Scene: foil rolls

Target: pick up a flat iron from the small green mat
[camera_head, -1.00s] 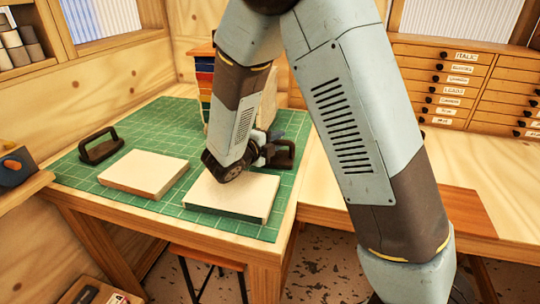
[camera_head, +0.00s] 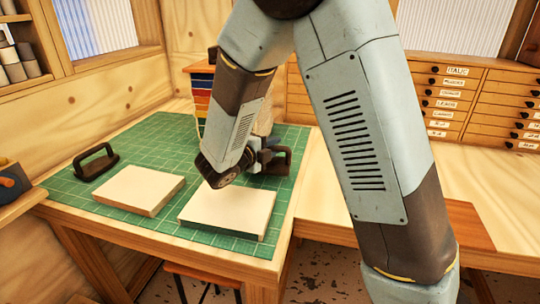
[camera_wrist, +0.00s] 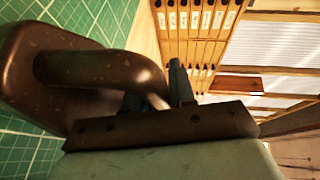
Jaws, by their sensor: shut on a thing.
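A dark flat iron (camera_wrist: 40,85) with a looped handle fills the left of the wrist view. My gripper (camera_wrist: 165,95) is shut on its handle. In the head view my gripper (camera_head: 258,160) and the held flat iron (camera_head: 277,160) are at the right rear of the green mat (camera_head: 140,142), partly hidden by my arm. I cannot tell how far the iron is off the mat. A second flat iron (camera_head: 96,162) stands at the left of the mat, apart from my gripper.
Two pale flat blocks lie on the mat, one at left (camera_head: 138,190) and one at right (camera_head: 228,212), in front of my gripper. A drawer cabinet (camera_head: 450,100) stands at the back right. The wooden bench (camera_head: 330,215) to the right is largely clear.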

